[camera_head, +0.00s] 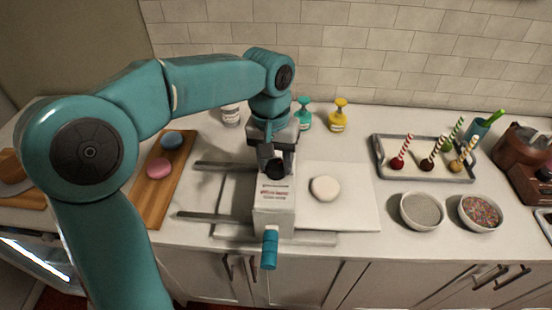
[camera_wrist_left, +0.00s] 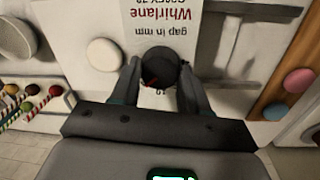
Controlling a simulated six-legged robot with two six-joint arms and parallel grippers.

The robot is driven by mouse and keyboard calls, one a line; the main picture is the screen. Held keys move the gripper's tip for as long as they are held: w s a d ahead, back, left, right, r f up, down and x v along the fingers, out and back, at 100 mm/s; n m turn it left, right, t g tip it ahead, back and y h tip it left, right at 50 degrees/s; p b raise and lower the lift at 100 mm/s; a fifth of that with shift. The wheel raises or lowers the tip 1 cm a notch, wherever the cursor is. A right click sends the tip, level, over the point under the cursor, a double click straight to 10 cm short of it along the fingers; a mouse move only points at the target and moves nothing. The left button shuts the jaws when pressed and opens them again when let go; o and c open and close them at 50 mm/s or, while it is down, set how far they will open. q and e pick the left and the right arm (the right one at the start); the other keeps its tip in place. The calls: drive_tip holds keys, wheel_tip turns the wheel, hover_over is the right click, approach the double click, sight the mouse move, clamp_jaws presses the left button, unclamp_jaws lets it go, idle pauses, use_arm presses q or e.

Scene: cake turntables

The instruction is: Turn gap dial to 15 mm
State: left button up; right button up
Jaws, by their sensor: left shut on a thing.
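The black gap dial (camera_head: 273,167) sits on top of the white machine (camera_head: 273,220). In the left wrist view the dial (camera_wrist_left: 160,66) is between the two fingers of my left gripper (camera_wrist_left: 160,88), which is shut on it. In the head view my left gripper (camera_head: 277,160) comes down over the dial from behind. My right gripper is not in view.
A teal crank handle (camera_head: 270,248) sticks out at the machine's front. A pale round disc (camera_head: 325,188) lies right of it. A wooden board (camera_head: 152,195) with pink and blue discs lies left. Bowls (camera_head: 422,212) and a cake-pop tray (camera_head: 400,173) stand right.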

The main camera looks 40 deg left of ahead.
sight(270, 163)
use_arm(q)
drive_tip(key=shift+r, duration=0.1)
drive_tip(key=o, duration=1)
drive_tip(key=shift+o, duration=0.2)
drive_tip(key=shift+r, duration=0.1)
wheel_tip(270, 163, up, 16)
drive_tip(key=a+p, duration=0.1)
drive_tip(key=p, duration=0.1)
drive_tip(key=shift+s, duration=0.25)
